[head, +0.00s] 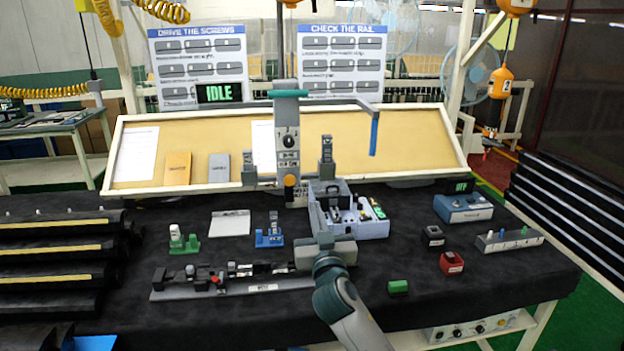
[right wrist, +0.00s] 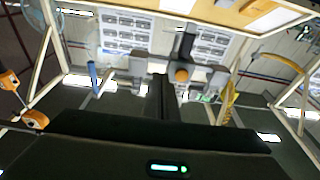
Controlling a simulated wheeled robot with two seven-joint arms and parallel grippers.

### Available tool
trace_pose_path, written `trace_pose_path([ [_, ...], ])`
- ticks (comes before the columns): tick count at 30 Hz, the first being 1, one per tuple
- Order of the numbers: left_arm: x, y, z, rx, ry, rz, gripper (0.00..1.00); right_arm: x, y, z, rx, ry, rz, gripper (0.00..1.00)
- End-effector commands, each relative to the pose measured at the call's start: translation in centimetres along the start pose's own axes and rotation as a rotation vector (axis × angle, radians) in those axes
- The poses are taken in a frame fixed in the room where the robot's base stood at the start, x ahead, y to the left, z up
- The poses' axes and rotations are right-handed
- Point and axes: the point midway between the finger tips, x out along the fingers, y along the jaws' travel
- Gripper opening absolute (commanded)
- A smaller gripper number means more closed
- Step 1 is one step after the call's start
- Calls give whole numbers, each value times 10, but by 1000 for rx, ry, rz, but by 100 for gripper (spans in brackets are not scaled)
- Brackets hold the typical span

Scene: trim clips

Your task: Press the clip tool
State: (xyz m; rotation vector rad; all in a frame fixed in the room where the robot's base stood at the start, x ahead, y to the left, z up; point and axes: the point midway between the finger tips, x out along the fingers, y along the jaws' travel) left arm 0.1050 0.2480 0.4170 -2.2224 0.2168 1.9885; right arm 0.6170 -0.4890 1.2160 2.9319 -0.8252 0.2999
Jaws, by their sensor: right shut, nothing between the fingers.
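My right gripper (head: 315,205) reaches in from the bottom and is shut and empty. Its closed fingers (right wrist: 160,100) point toward the grey upright station and its orange knob in the right wrist view. The grey station (head: 287,150) stands at the back middle of the table, with a round dial and an orange knob (head: 290,180) low on its front; no label marks it as the clip tool. My left gripper is not in view.
A grey-blue tray (head: 372,229) of parts stands just right of my gripper. Blue (head: 269,238) and green (head: 184,243) holders stand left. A red block (head: 451,263), a black block (head: 432,236) and a green block (head: 398,287) lie right. The display (head: 219,92) reads IDLE.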

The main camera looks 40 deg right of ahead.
Motion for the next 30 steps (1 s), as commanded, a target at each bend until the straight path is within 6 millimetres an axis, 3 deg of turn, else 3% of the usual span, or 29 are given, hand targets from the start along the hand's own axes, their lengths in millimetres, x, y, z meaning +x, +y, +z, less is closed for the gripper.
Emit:
trace_pose_path([
  [3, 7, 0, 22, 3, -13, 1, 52, 14, 4, -24, 12, 67, 4, 0],
  [9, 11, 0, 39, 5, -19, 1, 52, 24, 7, -42, 23, 121, 5, 0],
  [23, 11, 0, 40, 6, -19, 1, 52, 26, 7, -44, 24, 126, 5, 0],
  [30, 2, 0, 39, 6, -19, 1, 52, 41, 7, -48, 22, 127, 6, 0],
])
